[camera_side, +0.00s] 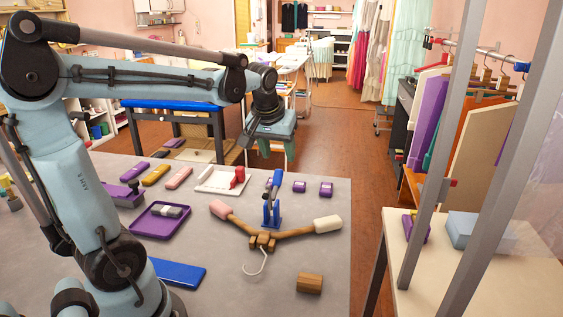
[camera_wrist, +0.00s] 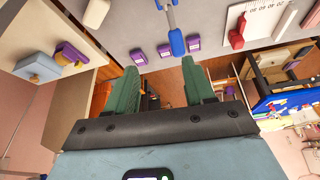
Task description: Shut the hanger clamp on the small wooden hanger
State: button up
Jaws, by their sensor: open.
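The small wooden hanger (camera_side: 285,233) lies on the grey table, with a pink pad on its left end, a white pad on its right end and a wire hook toward the front. The white pad also shows in the wrist view (camera_wrist: 96,13). The blue hanger clamp (camera_side: 271,213) stands behind the hanger's middle. Its blue handle sticks up, and shows in the wrist view (camera_wrist: 176,42). My gripper (camera_side: 270,157) is above and behind the clamp, apart from it. Its green fingers (camera_wrist: 159,65) are open and empty. Whether the clamp touches the hanger is unclear.
Purple blocks (camera_side: 326,189) sit right of the clamp. A white tray (camera_side: 215,187) with a red item and a purple tray (camera_side: 148,222) are to the left. A wooden block (camera_side: 309,283) lies at the front right. Grey posts (camera_side: 445,150) stand beyond the table's right edge.

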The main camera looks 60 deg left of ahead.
aim_at(278, 174)
jog(key=shift+n+g, duration=0.3)
jog(key=shift+n, duration=0.4)
jog(key=w+a+f, duration=0.1)
jog(key=a+f, duration=0.1)
jog(key=f, duration=0.1)
jog(key=w+a+f, duration=0.2)
jog(key=f, duration=0.2)
jog(key=w+a+f, duration=0.1)
jog(key=a+f, duration=0.2)
jog(key=f, duration=0.1)
jog(key=shift+w+f, duration=0.1)
jog(key=shift+w, duration=0.05)
grip_shut()
